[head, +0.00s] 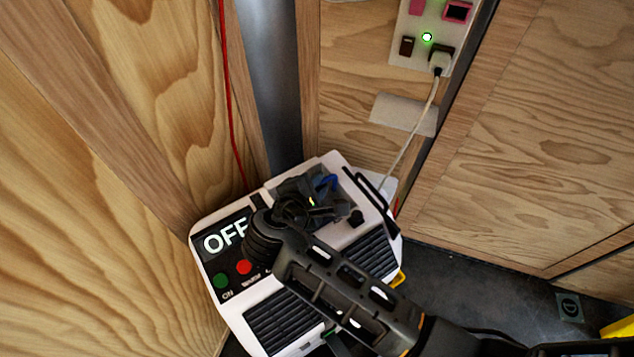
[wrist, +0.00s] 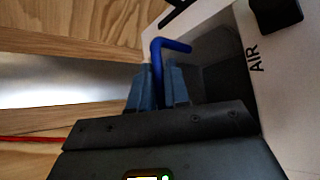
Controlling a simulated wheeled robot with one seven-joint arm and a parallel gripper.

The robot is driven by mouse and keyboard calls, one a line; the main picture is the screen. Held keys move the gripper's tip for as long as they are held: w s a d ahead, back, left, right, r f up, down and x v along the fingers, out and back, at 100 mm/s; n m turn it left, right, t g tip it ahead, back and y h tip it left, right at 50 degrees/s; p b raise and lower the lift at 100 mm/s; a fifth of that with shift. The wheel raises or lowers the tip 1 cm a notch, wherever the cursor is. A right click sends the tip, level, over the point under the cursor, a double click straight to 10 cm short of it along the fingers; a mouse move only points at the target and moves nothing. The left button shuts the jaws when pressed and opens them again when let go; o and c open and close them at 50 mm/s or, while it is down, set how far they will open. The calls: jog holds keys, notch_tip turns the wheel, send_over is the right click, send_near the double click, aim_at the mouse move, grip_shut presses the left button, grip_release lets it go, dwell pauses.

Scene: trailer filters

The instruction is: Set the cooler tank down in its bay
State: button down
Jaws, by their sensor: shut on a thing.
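A white machine (head: 340,160) with black vents, an OFF display and green and red buttons stands on the floor against the wooden wall. My gripper (head: 318,188) is over the dark recess in its top, and much of the recess is hidden behind my arm. In the wrist view, the gripper's two fingers (wrist: 163,82) are shut on a blue bent handle (wrist: 172,46). Beside it are a dark recess (wrist: 215,62) and a white panel marked AIR (wrist: 285,70). The cooler tank itself cannot be made out, nor whether the handle belongs to it or how deep it sits.
A socket panel (head: 420,30) with a green light is on the wall, and a white cord (head: 412,125) runs down behind the machine. A red cable (head: 228,90) hangs at the left. Wooden walls close in on both sides. Dark floor (head: 470,280) is open at right.

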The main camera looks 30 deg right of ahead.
jog(key=shift+f, duration=0.3)
jog(key=c, duration=1)
grip_release()
jog(key=v, duration=0.7)
jog(key=shift+s+a+r, duration=0.2)
jog(key=shift+a+r, duration=0.05)
jog(key=shift+s, duration=0.15)
